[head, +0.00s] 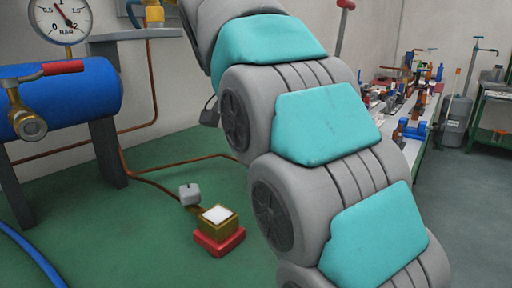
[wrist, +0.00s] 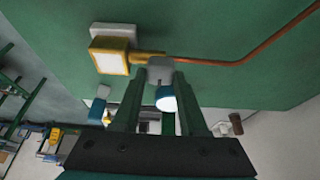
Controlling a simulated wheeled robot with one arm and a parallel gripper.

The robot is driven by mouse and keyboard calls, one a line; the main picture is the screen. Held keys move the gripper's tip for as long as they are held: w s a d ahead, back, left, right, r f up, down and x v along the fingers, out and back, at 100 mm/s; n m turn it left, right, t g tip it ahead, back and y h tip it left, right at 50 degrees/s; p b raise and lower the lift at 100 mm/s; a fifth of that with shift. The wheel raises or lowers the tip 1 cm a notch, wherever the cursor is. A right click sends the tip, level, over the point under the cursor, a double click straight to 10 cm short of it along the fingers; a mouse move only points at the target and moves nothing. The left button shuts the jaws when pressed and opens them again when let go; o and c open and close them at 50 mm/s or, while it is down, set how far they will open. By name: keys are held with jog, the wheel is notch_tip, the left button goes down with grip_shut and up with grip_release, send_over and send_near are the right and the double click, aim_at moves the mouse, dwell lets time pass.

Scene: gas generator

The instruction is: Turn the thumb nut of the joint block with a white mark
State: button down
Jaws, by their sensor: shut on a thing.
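In the wrist view a brass-yellow joint block (wrist: 94,44) has a white face and a pale, whitish base behind it. Its grey thumb nut (wrist: 160,66) sits just right of it. My gripper (wrist: 158,78), with dark green fingers, has its tips at either side of this nut and is shut on it. A blue part with a bright white end (wrist: 165,99) shows between the fingers; what it belongs to is unclear. In the head view another-looking joint block (head: 218,226), white on top with a red base, stands on the floor beside a grey nut (head: 190,194). My gripper is not visible there.
A copper pipe (wrist: 240,63) runs right from the nut side. In the head view a blue tank (head: 70,95) with a red-handled valve and a gauge (head: 62,18) stand left. A cluttered workbench (head: 425,130) is right. Green floor is open around the red-based block.

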jog(key=shift+c, duration=2.2)
grip_release()
